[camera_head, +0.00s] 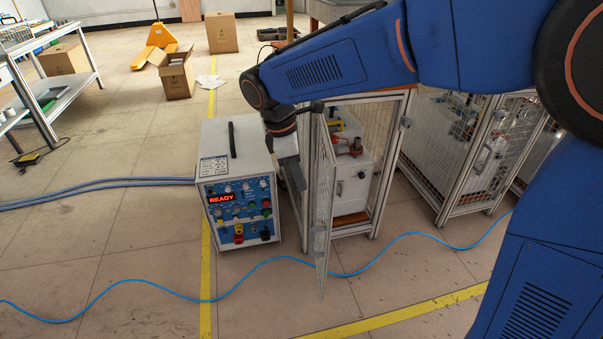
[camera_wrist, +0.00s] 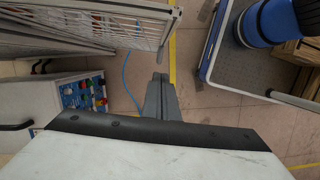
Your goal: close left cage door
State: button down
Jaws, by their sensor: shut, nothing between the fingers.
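The left cage (camera_head: 378,160) has a metal frame and mesh walls. Its mesh door (camera_head: 322,205) stands open, swung out toward the camera and seen almost edge-on. A light-coloured machine with a red part and a handle (camera_head: 352,185) shows through the opening. My gripper (camera_head: 298,184) is shut and empty, pointing down just left of the open door. Whether it touches the door cannot be told. In the wrist view the shut fingers (camera_wrist: 160,78) are at the middle, with a framed mesh panel (camera_wrist: 115,25), apparently the door, above and left of them.
A white power unit with a red READY display (camera_head: 222,198) stands close on the left of my gripper. More mesh cages (camera_head: 470,150) stand to the right. A blue cable (camera_head: 270,262) crosses the floor in front. The floor at front left is otherwise clear.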

jog(key=d+f, duration=0.5)
jog(key=f, duration=0.1)
jog(key=shift+w+d, duration=0.25)
jog(key=shift+d, duration=0.15)
